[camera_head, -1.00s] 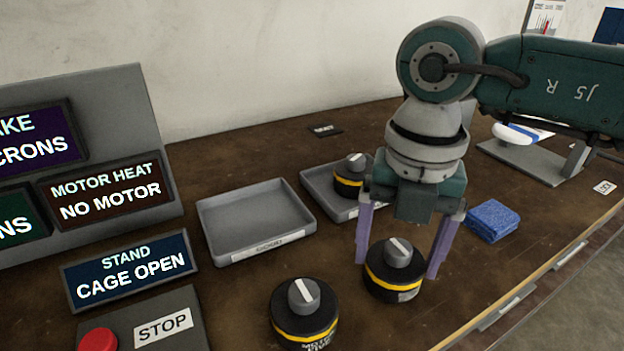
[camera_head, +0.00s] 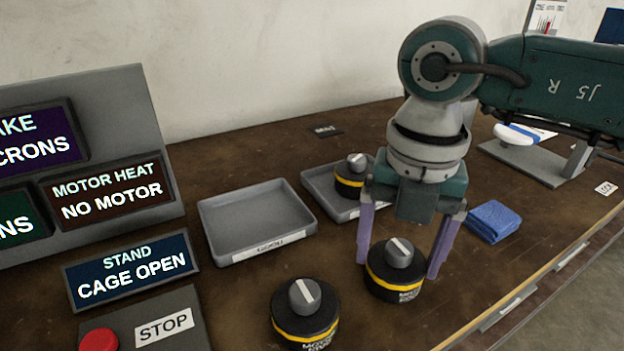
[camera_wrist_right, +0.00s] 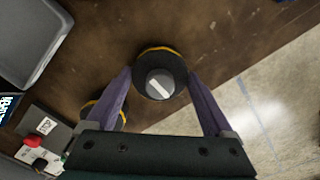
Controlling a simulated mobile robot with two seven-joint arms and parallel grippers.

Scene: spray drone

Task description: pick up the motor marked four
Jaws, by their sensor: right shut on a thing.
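A black round motor (camera_head: 394,283) with a yellow band and a grey cap with a white stripe stands upright at the bench front. Its label is too blurred to read surely. My right gripper (camera_head: 397,266) comes down over it, one purple finger at each side, shut on it. In the right wrist view the same motor (camera_wrist_right: 160,80) sits between the fingertips (camera_wrist_right: 159,84). I cannot tell any gap beneath it. A second such motor (camera_head: 304,318) stands to its left, its label partly readable as "MOTOR". A third motor (camera_head: 351,180) is in the rear tray. My left gripper is not in view.
An empty grey tray (camera_head: 213,219) lies left of the rear tray (camera_head: 318,187). A blue folded cloth (camera_head: 494,221) is right of my gripper. Display panels and a red stop button (camera_head: 99,340) are at left. The bench's front edge is close on the right.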

